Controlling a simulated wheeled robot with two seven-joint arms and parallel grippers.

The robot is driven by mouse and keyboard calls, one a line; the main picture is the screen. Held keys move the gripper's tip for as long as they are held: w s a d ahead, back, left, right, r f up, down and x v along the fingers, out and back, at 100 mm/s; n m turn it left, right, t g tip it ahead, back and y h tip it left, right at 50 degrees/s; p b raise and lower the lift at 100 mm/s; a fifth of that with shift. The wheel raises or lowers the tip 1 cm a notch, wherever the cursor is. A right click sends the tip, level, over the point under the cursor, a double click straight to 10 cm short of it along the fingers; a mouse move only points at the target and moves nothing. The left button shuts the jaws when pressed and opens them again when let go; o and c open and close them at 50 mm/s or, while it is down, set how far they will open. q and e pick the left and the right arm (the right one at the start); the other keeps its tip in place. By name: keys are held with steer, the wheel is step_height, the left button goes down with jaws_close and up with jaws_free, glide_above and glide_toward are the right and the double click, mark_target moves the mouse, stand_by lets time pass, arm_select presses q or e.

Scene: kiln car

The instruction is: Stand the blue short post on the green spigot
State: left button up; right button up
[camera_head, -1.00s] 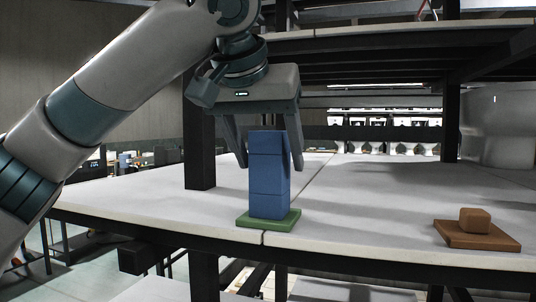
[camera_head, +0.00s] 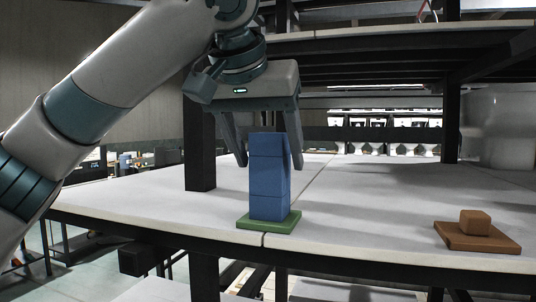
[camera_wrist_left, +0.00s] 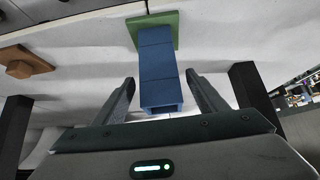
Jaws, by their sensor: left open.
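The blue short post (camera_head: 269,178) stands upright on the green base (camera_head: 269,221) near the front edge of the shelf. It also shows in the left wrist view (camera_wrist_left: 157,72), with the green base (camera_wrist_left: 152,22) at its far end. The spigot itself is hidden; only the green plate around the post's foot shows. My left gripper (camera_head: 266,162) is open, with its fingers apart on either side of the post's upper end. In the left wrist view there are gaps between the fingers (camera_wrist_left: 163,90) and the post. My right gripper is not in view.
A brown base with a brown block (camera_head: 475,222) sits to the right on the white shelf (camera_head: 370,205). A dark upright (camera_head: 199,145) stands behind left of the post, and another (camera_head: 451,120) at the back right. A shelf (camera_head: 400,45) hangs above. The middle is clear.

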arm_select(q)
steer(key=shift+v, duration=1.35)
steer(key=shift+p+v, duration=0.7)
steer(key=shift+v, duration=1.45)
steer(key=b+v, duration=0.3)
steer(key=v, duration=1.4)
steer(key=shift+s, duration=0.15)
steer(key=shift+a+r, duration=0.1)
steer(key=shift+a, duration=0.05)
